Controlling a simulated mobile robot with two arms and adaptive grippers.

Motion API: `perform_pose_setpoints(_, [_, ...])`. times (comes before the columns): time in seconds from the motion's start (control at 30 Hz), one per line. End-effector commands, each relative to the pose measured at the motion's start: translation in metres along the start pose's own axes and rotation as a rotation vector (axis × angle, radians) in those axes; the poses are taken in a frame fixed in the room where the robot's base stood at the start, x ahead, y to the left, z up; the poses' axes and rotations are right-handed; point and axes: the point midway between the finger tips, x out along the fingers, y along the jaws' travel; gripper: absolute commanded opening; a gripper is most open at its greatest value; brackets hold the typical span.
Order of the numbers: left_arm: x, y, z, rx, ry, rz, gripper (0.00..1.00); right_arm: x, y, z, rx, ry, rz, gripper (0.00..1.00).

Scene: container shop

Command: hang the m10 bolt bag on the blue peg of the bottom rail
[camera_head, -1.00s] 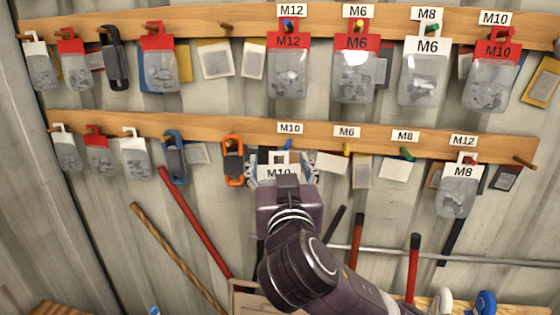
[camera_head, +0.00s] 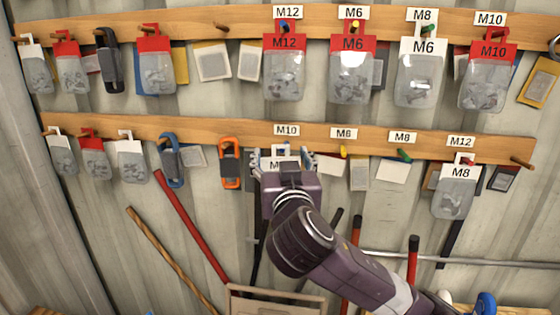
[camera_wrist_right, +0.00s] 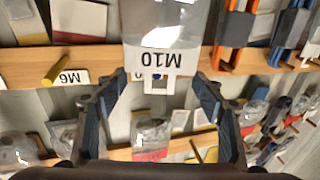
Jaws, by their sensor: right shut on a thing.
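The m10 bolt bag (camera_head: 277,165) has a white header and is mostly hidden by my right gripper (camera_head: 287,164) in the head view. The wrist view shows its upside-down M10 header (camera_wrist_right: 165,58) and clear pouch between the fingers of my right gripper (camera_wrist_right: 158,103), which is shut on the bag. The bag is at the bottom rail (camera_head: 220,127), below the M10 label (camera_head: 287,130). The blue peg (camera_head: 288,147) shows at the bag's hanger; a blue spot shows inside the hanger loop. I cannot tell whether the peg passes through. My left gripper is out of view.
A yellow peg (camera_head: 343,149) and a green peg (camera_head: 404,155) stick out to the right. An orange carabiner (camera_head: 230,162) hangs close on the left. An M8 bag (camera_head: 456,193) hangs at the right. The top rail (camera_head: 200,25) holds several bags.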

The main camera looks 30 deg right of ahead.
Motion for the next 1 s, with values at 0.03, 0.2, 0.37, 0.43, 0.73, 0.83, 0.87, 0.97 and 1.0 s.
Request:
perform_pose_setpoints(0.03, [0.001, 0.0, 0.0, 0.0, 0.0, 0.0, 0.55, 0.003, 0.002, 0.0, 0.0, 0.002, 0.002, 0.36])
perform_pose_setpoints(0.2, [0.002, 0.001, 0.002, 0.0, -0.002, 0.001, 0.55, 0.013, 0.004, 0.0, 0.0, 0.002, 0.002, 0.36])
perform_pose_setpoints(0.37, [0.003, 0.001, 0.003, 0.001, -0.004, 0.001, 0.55, 0.022, 0.007, 0.001, 0.0, 0.002, 0.003, 0.36])
perform_pose_setpoints(0.43, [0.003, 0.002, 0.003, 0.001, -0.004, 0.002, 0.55, 0.026, 0.008, 0.001, 0.0, 0.002, 0.003, 0.36])
perform_pose_setpoints(0.73, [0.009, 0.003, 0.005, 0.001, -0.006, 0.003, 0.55, 0.041, 0.012, 0.006, 0.002, 0.0, 0.002, 0.36])
perform_pose_setpoints(0.83, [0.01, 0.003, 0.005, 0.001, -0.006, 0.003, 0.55, 0.043, 0.012, 0.007, 0.001, 0.001, 0.001, 0.36])
perform_pose_setpoints(0.87, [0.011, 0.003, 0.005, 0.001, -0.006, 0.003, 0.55, 0.043, 0.012, 0.007, 0.003, 0.0, 0.0, 0.36])
perform_pose_setpoints(0.97, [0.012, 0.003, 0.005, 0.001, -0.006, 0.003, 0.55, 0.045, 0.012, 0.007, 0.003, 0.001, 0.0, 0.36])
perform_pose_setpoints(1.0, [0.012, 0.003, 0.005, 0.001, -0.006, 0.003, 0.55, 0.045, 0.013, 0.007, 0.002, 0.001, 0.0, 0.36])
